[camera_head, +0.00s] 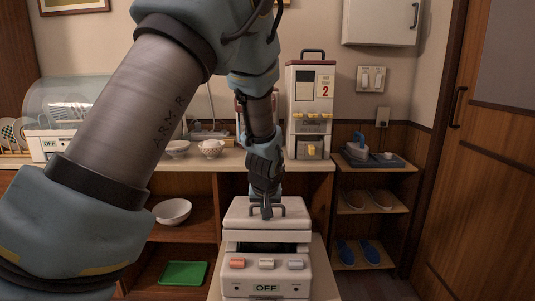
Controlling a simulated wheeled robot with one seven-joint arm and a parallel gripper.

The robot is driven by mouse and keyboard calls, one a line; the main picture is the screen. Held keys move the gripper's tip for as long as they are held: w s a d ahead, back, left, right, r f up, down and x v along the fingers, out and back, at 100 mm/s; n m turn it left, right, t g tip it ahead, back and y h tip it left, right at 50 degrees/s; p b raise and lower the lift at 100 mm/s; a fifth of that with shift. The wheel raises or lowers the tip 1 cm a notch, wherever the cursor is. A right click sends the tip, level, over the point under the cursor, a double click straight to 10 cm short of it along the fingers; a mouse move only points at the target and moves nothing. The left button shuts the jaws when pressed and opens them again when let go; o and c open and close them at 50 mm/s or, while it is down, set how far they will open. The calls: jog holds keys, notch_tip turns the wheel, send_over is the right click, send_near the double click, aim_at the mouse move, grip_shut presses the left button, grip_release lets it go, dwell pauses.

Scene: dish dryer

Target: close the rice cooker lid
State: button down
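The rice cooker (266,288) is a white box on a pale surface at the bottom centre, with several coloured buttons and an "OFF" label on its front. Its white lid (293,222) has a dark handle (285,206) on top. A dark gap shows between the lid and the front of the body, so the lid looks partly open. My gripper (267,212) points down at the lid's handle, in front of or at its middle. Whether it touches or grips the handle I cannot tell. My arm comes in from the left and hides part of the scene.
A counter (225,162) behind holds bowls, a tall white dispenser (311,110) and, at left, a domed dish dryer (55,125). A shelf (369,206) with shoes stands at right, beside a wooden door (480,190). A bowl and a green tray (183,273) are below the counter.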

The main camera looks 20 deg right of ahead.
jog(key=shift+s+f+b, duration=0.2)
jog(key=shift+f+b, duration=0.1)
jog(key=shift+f, duration=0.5)
jog(key=shift+a, duration=0.1)
